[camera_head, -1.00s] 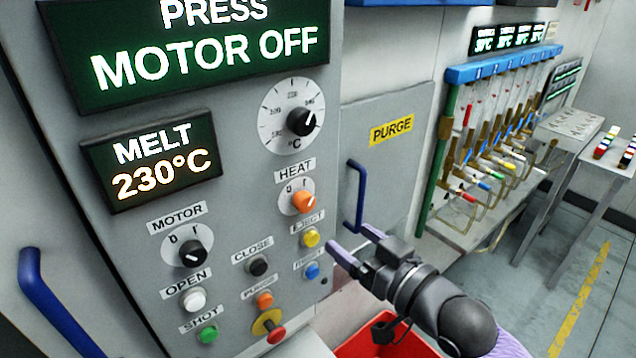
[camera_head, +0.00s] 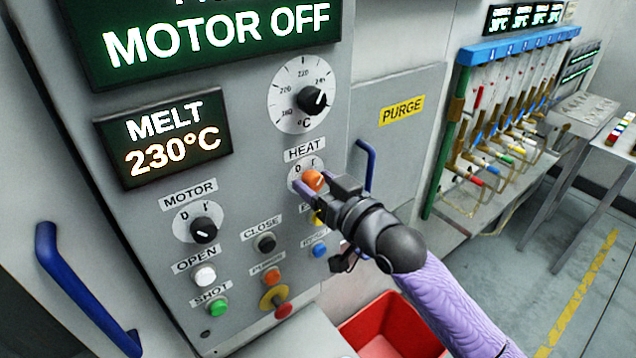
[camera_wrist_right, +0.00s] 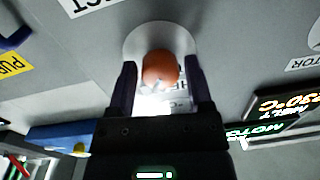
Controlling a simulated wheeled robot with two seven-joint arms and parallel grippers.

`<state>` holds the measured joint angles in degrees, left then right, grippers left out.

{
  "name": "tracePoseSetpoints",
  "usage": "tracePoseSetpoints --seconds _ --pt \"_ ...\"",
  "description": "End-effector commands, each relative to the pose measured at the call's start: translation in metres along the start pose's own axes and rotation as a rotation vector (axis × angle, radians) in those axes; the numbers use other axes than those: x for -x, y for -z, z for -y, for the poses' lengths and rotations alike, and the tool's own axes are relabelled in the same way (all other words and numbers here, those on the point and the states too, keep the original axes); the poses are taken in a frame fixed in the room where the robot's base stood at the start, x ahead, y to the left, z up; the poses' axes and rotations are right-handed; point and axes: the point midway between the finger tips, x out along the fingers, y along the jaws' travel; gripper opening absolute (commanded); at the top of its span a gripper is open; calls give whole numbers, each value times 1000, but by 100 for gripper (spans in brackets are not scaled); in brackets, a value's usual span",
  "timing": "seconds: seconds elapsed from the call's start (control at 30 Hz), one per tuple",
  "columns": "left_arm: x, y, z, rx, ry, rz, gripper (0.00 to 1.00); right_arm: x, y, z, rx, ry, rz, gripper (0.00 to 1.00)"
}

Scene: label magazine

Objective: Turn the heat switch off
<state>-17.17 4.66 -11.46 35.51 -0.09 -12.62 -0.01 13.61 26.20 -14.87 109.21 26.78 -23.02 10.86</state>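The heat switch (camera_head: 313,180) is an orange knob on a round white dial under the HEAT label (camera_head: 305,148) on the grey press panel. Part of the knob is hidden by my right gripper (camera_head: 312,188) in the head view. In the right wrist view the orange knob (camera_wrist_right: 160,69) sits between the two fingertips of the right gripper (camera_wrist_right: 160,84), with a small gap showing on each side. The gripper is open around the knob. Which mark the knob points to is hard to tell. My left gripper is not in view.
The black motor knob (camera_head: 203,230) and several coloured push buttons lie left of and below the switch. A yellow button (camera_head: 318,216) is partly behind my gripper. A blue handle (camera_head: 365,165) stands just right. A red bin (camera_head: 395,325) is below my right arm.

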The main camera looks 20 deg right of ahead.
Motion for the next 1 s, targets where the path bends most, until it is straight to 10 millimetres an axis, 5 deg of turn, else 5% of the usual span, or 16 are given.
tracePoseSetpoints --seconds 0.03,0.3,0.67,1.0 --pt "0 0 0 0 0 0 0 0 0 0 0 0 0 53" --pt "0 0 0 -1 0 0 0 0 0 0 0 0 0 0" --pt "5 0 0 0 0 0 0 0 1 0 61 0 4 0" --pt "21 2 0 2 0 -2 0 0 2 0 324 -1 12 0"
